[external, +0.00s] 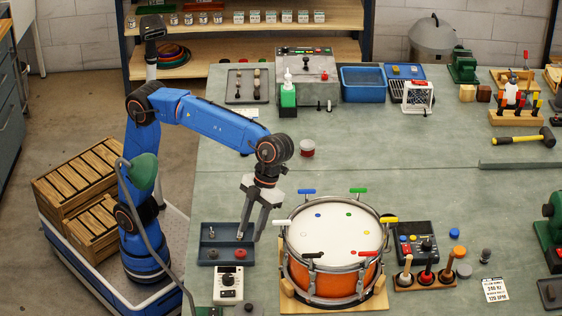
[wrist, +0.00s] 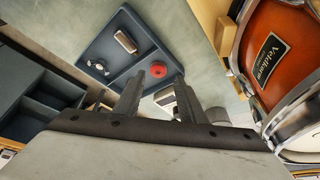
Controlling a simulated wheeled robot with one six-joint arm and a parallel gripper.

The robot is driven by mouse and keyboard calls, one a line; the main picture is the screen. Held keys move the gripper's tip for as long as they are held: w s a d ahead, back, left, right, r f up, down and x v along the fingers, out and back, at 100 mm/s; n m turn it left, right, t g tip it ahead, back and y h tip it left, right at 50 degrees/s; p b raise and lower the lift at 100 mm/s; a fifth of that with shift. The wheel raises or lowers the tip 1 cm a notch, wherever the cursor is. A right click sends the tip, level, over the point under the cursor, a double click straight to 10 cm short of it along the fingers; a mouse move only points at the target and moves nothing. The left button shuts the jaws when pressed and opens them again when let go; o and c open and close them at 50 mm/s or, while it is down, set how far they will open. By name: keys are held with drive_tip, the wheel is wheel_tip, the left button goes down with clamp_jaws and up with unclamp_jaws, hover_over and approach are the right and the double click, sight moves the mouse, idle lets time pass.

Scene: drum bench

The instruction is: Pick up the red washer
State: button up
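The red washer (wrist: 158,70) lies in one compartment of the dark blue divided tray (wrist: 122,78). In the external view the washer (external: 213,254) is a small reddish spot in the front part of the tray (external: 203,231), at the bench's left front. The washer shows just past the fingertips, uncovered. The gripper's height above the tray is hard to tell.
Other small metal parts (wrist: 125,42) lie in the tray. An orange drum (external: 331,281) with coloured handles stands close to the right of my gripper. A white box with a dial (external: 228,284) stands in front of the tray. The bench behind the tray is clear.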

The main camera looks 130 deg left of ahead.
sight(242, 251)
drive_tip(key=shift+d+x, duration=0.15)
drive_tip(key=shift+x, duration=1.5)
drive_tip(key=shift+d+x, duration=0.15)
drive_tip(key=shift+x, duration=1.5)
drive_tip(key=shift+s+r, duration=0.15)
drive_tip(key=c, duration=0.8)
